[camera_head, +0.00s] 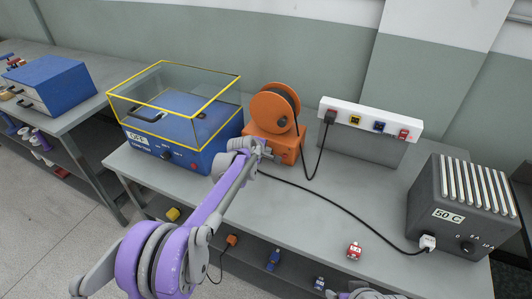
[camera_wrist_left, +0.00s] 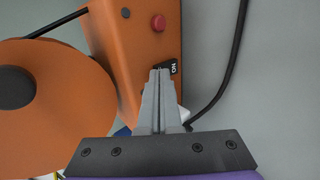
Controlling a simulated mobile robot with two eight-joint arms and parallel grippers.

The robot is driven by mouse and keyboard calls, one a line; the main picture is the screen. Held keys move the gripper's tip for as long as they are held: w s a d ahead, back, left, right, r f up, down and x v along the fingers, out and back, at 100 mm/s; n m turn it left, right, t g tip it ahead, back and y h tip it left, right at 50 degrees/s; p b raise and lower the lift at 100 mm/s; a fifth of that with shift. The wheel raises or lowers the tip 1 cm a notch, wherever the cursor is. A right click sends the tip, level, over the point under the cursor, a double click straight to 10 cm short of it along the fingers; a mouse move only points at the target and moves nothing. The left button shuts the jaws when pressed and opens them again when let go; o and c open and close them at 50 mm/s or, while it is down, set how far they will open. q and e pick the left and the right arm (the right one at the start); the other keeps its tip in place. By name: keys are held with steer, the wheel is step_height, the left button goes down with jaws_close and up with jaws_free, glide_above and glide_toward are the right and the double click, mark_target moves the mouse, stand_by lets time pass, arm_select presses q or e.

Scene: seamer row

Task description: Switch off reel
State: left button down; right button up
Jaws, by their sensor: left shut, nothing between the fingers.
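The orange reel (camera_head: 272,108) stands on the grey bench, with a round drum on an orange box base. In the left wrist view its drum (camera_wrist_left: 45,105) fills the left side. The base's face (camera_wrist_left: 128,40) carries a red button (camera_wrist_left: 158,22) and a small black part with white lettering (camera_wrist_left: 173,67), probably a switch marked ON. My left gripper (camera_head: 265,150) is at the front of the base. In the wrist view its fingers (camera_wrist_left: 160,76) are shut and empty, with tips at the black part, partly covering it. I cannot tell whether they touch it.
A blue machine (camera_head: 180,145) with a clear yellow-edged cover stands left of the reel. A white socket strip (camera_head: 365,117) is behind right, with black cables. A dark grey box marked 50 C (camera_head: 450,215) stands at the right. The bench middle is mostly clear except for a cable.

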arm_select(q)
steer(key=shift+r, duration=0.1)
arm_select(e)
steer(key=shift+r, duration=0.1)
arm_select(q)
steer(key=shift+r+p, duration=0.4)
steer(key=shift+r, duration=0.3)
arm_select(e)
steer(key=shift+w+r, duration=0.15)
steer(key=shift+r, duration=0.25)
